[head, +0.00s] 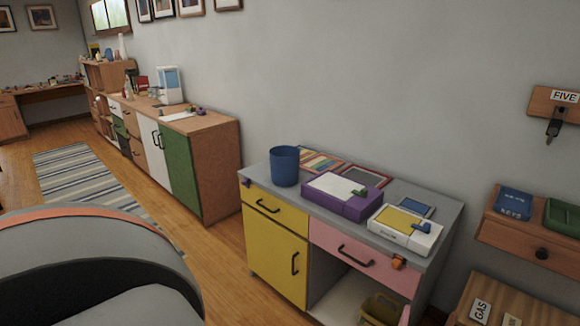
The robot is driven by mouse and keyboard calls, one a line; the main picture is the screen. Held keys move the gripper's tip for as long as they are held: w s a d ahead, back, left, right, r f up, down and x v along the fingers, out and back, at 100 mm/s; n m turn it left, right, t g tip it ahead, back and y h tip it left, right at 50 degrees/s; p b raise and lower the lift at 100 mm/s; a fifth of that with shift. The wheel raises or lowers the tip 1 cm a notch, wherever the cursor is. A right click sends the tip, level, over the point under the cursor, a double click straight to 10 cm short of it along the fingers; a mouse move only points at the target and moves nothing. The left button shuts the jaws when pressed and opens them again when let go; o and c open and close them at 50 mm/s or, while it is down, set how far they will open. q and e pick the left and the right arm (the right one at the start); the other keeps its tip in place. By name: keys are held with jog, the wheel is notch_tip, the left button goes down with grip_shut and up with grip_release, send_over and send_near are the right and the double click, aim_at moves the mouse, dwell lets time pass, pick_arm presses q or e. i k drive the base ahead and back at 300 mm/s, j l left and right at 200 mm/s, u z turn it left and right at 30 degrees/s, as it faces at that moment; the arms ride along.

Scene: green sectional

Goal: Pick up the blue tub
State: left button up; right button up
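A blue tub (285,166), round and upright, stands on the left end of the grey top of a low cabinet (453,213). A large grey and black curved part of my own body fills the lower left corner. Neither of my grippers can be seen in the head view.
On the same top, a purple box (324,200), a white and yellow box (390,234) and flat striped items (319,160) lie right of the tub. A wooden drawer unit (500,235) stands at the right. Wooden floor (224,255) is open left of the cabinet.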

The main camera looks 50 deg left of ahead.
aim_at(285, 160)
jog(key=j+z, duration=0.15)
jog(key=j, duration=1.3)
jog(key=j+z, duration=0.15)
jog(key=j, duration=1.3)
